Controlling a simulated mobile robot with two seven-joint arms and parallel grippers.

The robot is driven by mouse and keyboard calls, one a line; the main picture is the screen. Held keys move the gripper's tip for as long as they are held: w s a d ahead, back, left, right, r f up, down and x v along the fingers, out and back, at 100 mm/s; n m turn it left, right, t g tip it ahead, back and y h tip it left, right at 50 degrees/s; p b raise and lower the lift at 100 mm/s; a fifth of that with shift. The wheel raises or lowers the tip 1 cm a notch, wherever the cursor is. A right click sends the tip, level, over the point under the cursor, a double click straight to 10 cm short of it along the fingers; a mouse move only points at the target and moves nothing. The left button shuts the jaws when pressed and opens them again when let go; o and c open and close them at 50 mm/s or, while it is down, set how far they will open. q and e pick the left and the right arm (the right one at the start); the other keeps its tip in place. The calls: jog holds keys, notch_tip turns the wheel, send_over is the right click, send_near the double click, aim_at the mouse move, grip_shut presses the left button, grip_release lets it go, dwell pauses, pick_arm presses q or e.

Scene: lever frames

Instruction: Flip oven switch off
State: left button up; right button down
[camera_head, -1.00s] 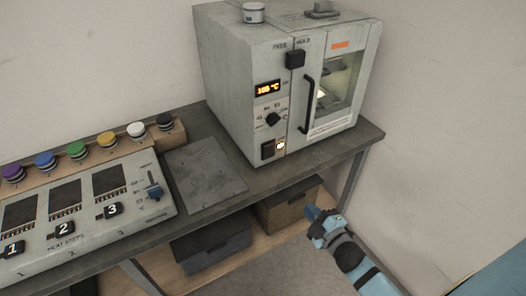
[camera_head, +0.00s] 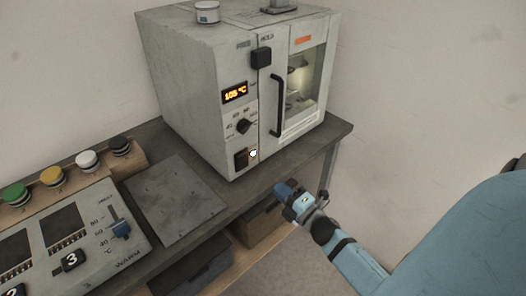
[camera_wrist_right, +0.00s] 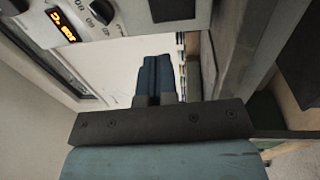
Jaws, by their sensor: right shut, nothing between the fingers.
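The oven (camera_head: 205,95) is a grey box at the back of the bench, with a lit orange display (camera_head: 235,93) reading about 105 °C. A round knob (camera_head: 243,126) sits below the display. The black oven switch (camera_head: 241,159) is low on the front panel, with a small glowing light (camera_head: 253,153) beside it. My right gripper (camera_head: 284,188) is shut and empty, in front of the bench edge, right of and below the switch, apart from it. In the right wrist view its closed blue fingers (camera_wrist_right: 158,68) point toward the oven front, whose display (camera_wrist_right: 60,26) shows top left.
The oven door has a black vertical handle (camera_head: 277,105). A flat grey plate (camera_head: 175,200) lies on the bench left of the oven. A control panel (camera_head: 92,222) with coloured knobs is at the left. Storage boxes (camera_head: 190,270) sit below the bench.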

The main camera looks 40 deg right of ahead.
aim_at(245, 157)
jog(key=w, duration=0.4)
jog(key=w+r+p, duration=0.1)
jog(key=w, duration=0.4)
jog(key=w+a, duration=0.1)
jog(key=w, duration=0.3)
jog(key=shift+w+r, duration=0.2)
jog(key=shift+r, duration=0.1)
jog(key=shift+w+r, duration=0.2)
jog(key=shift+s+p, duration=0.1)
jog(key=shift+p, duration=0.2)
